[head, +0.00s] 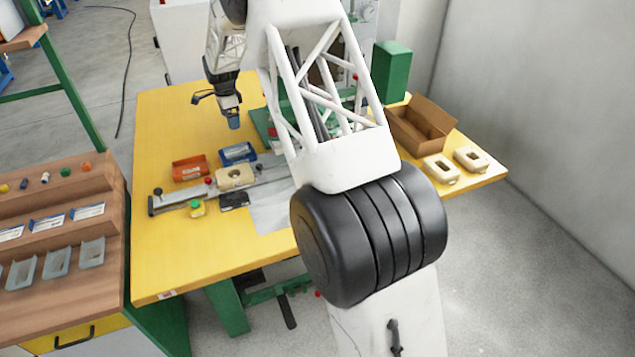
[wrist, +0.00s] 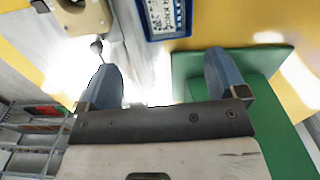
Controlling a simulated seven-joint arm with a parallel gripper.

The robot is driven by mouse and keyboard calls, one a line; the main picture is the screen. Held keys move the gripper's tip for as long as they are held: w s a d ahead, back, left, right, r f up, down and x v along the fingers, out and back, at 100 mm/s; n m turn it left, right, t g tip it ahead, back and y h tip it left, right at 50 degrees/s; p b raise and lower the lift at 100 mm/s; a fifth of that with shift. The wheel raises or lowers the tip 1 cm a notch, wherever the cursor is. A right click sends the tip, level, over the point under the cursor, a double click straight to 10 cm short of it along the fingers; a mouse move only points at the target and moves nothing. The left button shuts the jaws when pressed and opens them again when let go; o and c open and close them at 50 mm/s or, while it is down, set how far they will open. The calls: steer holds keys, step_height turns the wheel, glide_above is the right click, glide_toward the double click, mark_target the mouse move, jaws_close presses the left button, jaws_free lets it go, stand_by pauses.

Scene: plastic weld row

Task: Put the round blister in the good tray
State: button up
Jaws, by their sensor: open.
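My gripper (head: 233,121) hangs over the yellow table, behind the trays, with its jaws apart. In the wrist view its two blue-grey fingers (wrist: 165,84) have nothing visible between them. A blue tray (head: 238,153) and an orange-red tray (head: 190,169) lie on the table; I cannot tell which is the good tray. The blue tray also shows at the top of the wrist view (wrist: 148,22), with a white printed card inside. A beige block (head: 235,176) with an opening sits on the metal rail in front of the trays. I cannot make out a round blister.
A cardboard box (head: 421,126) and two beige blocks (head: 440,169) are at the table's right. A wooden shelf (head: 70,237) at left holds several translucent trays. A green block (wrist: 262,90) lies near the right finger. The table's left part is clear.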

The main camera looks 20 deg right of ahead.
steer(key=s+d+r+n, duration=0.1)
steer(key=s+r+n, duration=0.2)
steer(key=s+r, duration=0.55)
steer(key=s+d+r+n+t, duration=0.15)
steer(key=s+r, duration=0.45)
steer(key=s, duration=0.6)
steer(key=s+d+r+n, duration=0.2)
steer(key=s+r+n, duration=0.2)
steer(key=s+r, duration=0.55)
steer(key=s+d+f+n+t, duration=0.1)
steer(key=s+n, duration=0.7)
steer(key=s, duration=2.8)
step_height(320, 180, down, 2)
steer(key=shift+s+d+f, duration=0.1)
steer(key=shift+s+d, duration=0.2)
steer(key=shift+d, duration=0.25)
